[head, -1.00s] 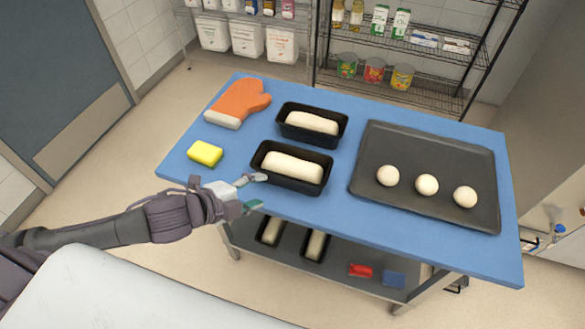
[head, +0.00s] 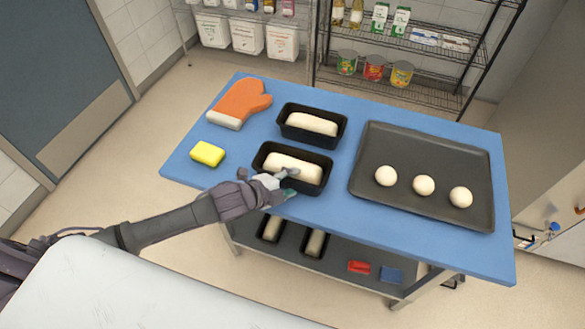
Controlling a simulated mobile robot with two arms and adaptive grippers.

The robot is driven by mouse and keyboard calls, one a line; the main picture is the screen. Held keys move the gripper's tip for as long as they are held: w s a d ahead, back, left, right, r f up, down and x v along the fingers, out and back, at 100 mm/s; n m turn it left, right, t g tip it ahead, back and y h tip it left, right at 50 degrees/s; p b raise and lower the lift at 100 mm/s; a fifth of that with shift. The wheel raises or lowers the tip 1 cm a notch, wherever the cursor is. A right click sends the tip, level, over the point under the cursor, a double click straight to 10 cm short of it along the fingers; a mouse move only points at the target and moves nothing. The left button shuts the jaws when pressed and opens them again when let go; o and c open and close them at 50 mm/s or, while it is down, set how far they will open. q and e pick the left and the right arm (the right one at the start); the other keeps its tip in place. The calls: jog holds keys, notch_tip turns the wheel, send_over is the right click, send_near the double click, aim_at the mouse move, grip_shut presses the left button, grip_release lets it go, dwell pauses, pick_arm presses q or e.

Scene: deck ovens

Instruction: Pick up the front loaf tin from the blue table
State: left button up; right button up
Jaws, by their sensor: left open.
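The front loaf tin (head: 318,188) is black, holds pale dough and stands near the front edge of the blue table (head: 222,178). My left gripper (head: 291,182) is open at the tin's front side. One fingertip shows over the dough inside the tin and the other is outside its front wall. The gripper hides part of the front wall, and I cannot tell whether the fingers touch it. A second black loaf tin (head: 338,138) with dough stands just behind. My right gripper is not in view.
A dark baking tray (head: 420,150) with three dough balls lies to the right. A yellow sponge (head: 208,153) and an orange oven mitt (head: 240,101) lie to the left. More tins stand on the shelf below. Wire shelving (head: 430,84) stands behind.

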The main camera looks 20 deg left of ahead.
pick_arm(q)
jog(key=shift+w+d+f, duration=0.15)
jog(key=shift+w+f, duration=0.1)
jog(key=shift+w, duration=0.1)
jog(key=shift+s, duration=0.1)
grip_shut()
jog(key=shift+r, duration=0.15)
